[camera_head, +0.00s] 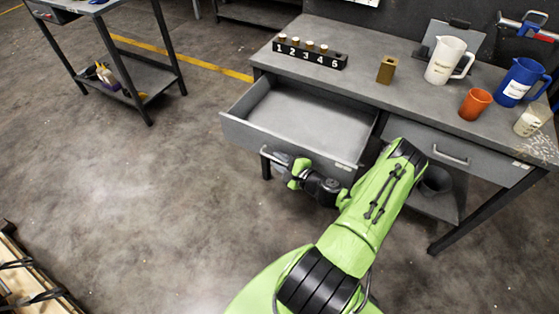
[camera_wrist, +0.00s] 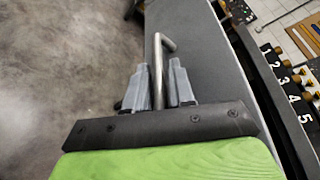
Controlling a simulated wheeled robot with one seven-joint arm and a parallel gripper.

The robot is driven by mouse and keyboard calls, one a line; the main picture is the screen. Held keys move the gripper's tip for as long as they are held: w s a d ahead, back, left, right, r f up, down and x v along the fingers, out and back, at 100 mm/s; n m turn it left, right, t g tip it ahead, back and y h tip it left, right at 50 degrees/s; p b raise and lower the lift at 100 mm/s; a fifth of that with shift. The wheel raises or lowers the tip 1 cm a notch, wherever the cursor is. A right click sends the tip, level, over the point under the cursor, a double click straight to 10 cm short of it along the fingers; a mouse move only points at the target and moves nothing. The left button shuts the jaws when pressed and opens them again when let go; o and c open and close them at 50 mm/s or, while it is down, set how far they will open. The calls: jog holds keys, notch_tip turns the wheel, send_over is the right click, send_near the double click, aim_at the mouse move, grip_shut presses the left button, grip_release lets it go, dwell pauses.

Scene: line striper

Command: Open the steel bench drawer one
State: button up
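The left drawer (camera_head: 300,115) of the grey steel bench (camera_head: 385,80) stands well out from the bench, and its interior looks empty. Its bar handle (camera_head: 266,153) runs along the front face, partly hidden by my arm. My gripper (camera_head: 280,165) is at the left part of this handle. In the wrist view, the handle (camera_wrist: 158,70) passes between the two grey fingers of my gripper (camera_wrist: 158,88), which sit close on both sides of it. The drawer front (camera_wrist: 195,55) lies just beside the fingers.
A second drawer (camera_head: 440,150) at the right is shut. On the bench top are a numbered rack (camera_head: 310,54), a brass block (camera_head: 387,70), a white pitcher (camera_head: 446,62), a blue pitcher (camera_head: 520,82) and an orange cup (camera_head: 475,104). The floor left of the drawer is clear.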

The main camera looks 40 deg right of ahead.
jog(key=p+v, duration=0.2)
jog(key=v, duration=1.3)
jog(key=shift+s, duration=0.4)
jog(key=w+a+r+n+g+y+p, duration=0.2)
jog(key=w+a+r+n+g, duration=0.1)
jog(key=a+r+n+g, duration=0.45)
jog(key=w+a+r+n+g+y+p, duration=0.1)
jog(key=w+a+r+n+g+y, duration=0.25)
jog(key=a+r+n, duration=0.55)
jog(key=s+a+r+n+h+p, duration=0.1)
jog(key=s+a+r+n+h, duration=0.1)
jog(key=r, duration=0.4)
jog(key=s+a+r+n+h, duration=0.1)
jog(key=s+a+r+n, duration=0.2)
jog(key=s+r, duration=0.2)
jog(key=s+a+r+n+t+h+p, duration=0.1)
jog(key=s+a+r+n+h, duration=0.1)
jog(key=r, duration=0.5)
jog(key=shift+s+a+n+h+p, duration=0.35)
jog(key=shift+s+a, duration=0.1)
jog(key=shift+s, duration=0.6)
